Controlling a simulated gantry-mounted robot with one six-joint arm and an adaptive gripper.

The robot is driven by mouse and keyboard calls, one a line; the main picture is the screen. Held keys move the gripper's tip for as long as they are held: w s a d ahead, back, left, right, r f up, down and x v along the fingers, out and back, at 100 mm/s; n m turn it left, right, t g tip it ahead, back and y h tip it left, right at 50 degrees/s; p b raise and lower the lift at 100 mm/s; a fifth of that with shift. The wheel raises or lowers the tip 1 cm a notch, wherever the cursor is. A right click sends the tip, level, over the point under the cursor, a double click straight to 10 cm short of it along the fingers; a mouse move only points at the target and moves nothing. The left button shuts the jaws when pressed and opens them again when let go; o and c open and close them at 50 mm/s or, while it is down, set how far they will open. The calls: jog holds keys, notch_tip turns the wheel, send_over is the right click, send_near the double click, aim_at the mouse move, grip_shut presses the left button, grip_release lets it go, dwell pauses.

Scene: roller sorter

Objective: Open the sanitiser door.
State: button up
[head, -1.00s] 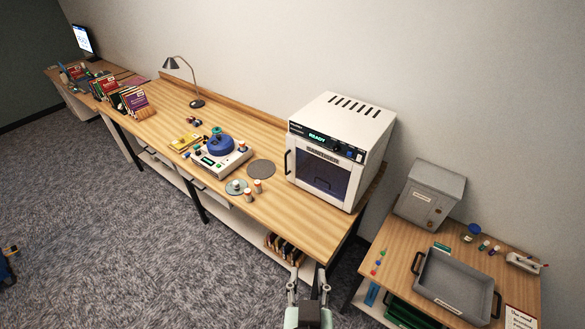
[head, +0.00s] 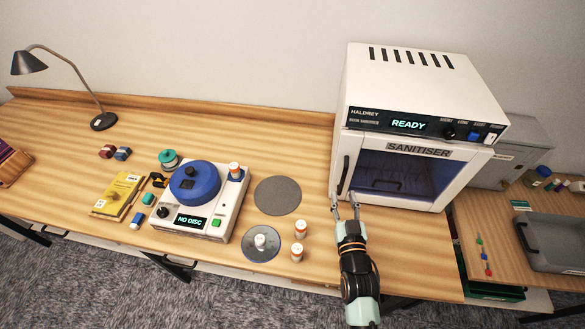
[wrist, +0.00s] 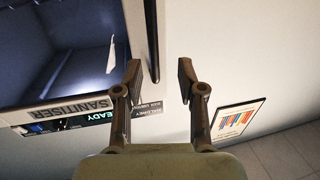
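The sanitiser (head: 425,85) is a white box with a READY display, standing at the right end of the long bench. Its door (head: 405,180) has a dark window and looks shut. The dark upright door handle (head: 344,176) is on the door's left side. My gripper (head: 346,202) is open just in front of the handle's lower part. In the wrist view, the handle (wrist: 151,40) lies in the gap between the open fingers (wrist: 160,75), nearer the left finger. I cannot tell whether a finger touches it.
A disc machine (head: 205,195) reading NO DISC, a grey round mat (head: 278,196), a disc (head: 261,243) and small orange-and-white bottles (head: 300,229) are left of my gripper. A lower table with a grey tray (head: 565,243) stands at the right.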

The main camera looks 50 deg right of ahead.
aim_at(343, 181)
jog(key=x, duration=0.7)
jog(key=shift+s+d+b, duration=0.25)
jog(key=shift+d+b, duration=0.1)
jog(key=shift+c, duration=0.2)
grip_shut()
